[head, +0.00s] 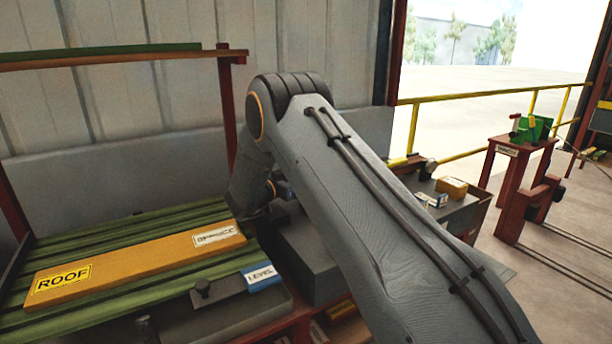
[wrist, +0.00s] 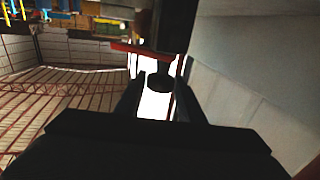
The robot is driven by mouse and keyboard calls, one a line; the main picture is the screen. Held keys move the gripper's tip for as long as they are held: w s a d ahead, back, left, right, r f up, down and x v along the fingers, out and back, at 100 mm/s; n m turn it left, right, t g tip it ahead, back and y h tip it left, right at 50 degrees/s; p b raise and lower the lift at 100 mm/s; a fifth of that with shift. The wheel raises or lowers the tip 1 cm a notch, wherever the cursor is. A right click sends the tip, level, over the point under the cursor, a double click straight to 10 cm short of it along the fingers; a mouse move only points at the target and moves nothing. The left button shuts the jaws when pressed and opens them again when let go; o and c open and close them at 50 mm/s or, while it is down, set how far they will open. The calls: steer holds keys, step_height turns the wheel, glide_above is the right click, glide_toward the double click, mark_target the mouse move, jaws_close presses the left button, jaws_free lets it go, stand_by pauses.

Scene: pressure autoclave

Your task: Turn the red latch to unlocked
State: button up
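No red latch can be picked out for certain. In the wrist view a red bar (wrist: 140,48) lies across a dark upright part, beyond my fingers. A dark rounded knob (wrist: 160,82) shows just below the bar, in line with the gap between the fingers. My gripper (wrist: 156,95) is open, with bright background between its two dark fingers. I cannot tell whether the fingers touch the knob. In the head view my arm reaches down at the centre and hides most of the gripper and what is near it.
An orange plank (head: 130,268) labelled ROOF lies on green slats (head: 110,235) at left. A blue LEVEL block (head: 261,277) and a grey box (head: 312,262) are near my arm. A red post (head: 228,110) stands behind. A red stand (head: 515,175) and yellow railing (head: 470,95) are at right.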

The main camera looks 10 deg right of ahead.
steer(key=shift+o, duration=1.3)
steer(key=b+v, duration=0.1)
steer(key=v, duration=0.7)
steer(key=shift+w, duration=0.1)
